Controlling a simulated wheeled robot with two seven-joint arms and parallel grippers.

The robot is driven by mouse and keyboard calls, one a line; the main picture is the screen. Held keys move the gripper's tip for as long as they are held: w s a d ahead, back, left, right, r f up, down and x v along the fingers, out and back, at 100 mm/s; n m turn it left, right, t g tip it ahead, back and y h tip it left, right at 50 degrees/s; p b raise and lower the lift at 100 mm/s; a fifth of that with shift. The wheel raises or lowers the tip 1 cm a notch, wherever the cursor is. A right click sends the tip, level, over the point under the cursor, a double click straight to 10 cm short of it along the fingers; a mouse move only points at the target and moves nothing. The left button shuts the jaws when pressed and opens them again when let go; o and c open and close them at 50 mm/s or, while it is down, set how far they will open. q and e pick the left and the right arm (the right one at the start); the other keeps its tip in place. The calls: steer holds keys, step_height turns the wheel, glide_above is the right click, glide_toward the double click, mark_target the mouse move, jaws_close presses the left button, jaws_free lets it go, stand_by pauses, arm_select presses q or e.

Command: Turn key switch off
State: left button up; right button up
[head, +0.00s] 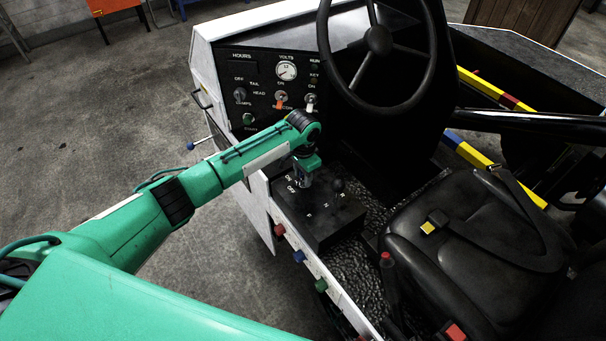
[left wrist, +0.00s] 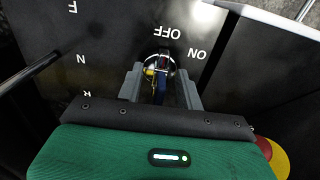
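The key switch (left wrist: 158,64) shows in the left wrist view as a round metal lock with a key in it, between the OFF and ON labels of a black panel. A blue and yellow piece hangs at the key. My left gripper (left wrist: 160,76) is open, with one grey finger on each side of the key and visible gaps between. In the head view my left gripper (head: 307,180) points down at the black console (head: 322,225) beside its ON and OFF labels and hides the switch. My right gripper is in neither view.
A black lever knob (head: 338,185) stands right of my gripper on the console. The steering wheel (head: 379,40) and dashboard (head: 262,85) are beyond it. The black seat (head: 470,235) is on the right. Coloured knobs line the console's near side. Open floor lies left.

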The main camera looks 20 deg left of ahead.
arm_select(q)
step_height(320, 180, up, 14)
steer(key=b, duration=0.3)
steer(key=shift+f, duration=0.15)
